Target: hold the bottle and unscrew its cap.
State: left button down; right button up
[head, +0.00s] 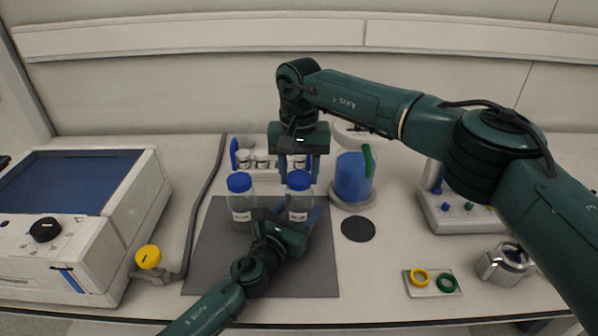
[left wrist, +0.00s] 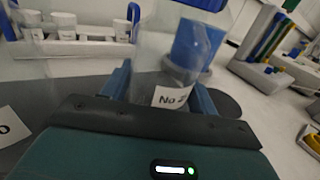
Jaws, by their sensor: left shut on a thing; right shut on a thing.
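The clear bottle (head: 300,207) with a blue cap (head: 299,181) stands upright on the dark mat (head: 210,275). My left gripper (head: 299,217) comes in low from the front and is shut around the bottle's body. In the left wrist view the clear bottle (left wrist: 160,75) stands between the blue fingers, with its white label facing me. My right gripper (head: 299,172) points straight down from above and is shut on the blue cap, one finger on each side. The cap appears to sit on the bottle's neck; the thread is hidden.
A second blue-capped bottle (head: 241,200) stands close on the left. Behind is a rack of small white-capped jars (head: 262,159). A blue cylinder under clear glass (head: 353,178) and a dark disc (head: 358,228) lie to the right. A large white machine (head: 90,220) fills the left.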

aim_at(299, 177)
jog(key=shift+r, duration=1)
jog(key=shift+r, duration=0.1)
jog(key=shift+r, duration=1.9)
pick_arm(q)
jog(key=shift+c, duration=1.8)
grip_release()
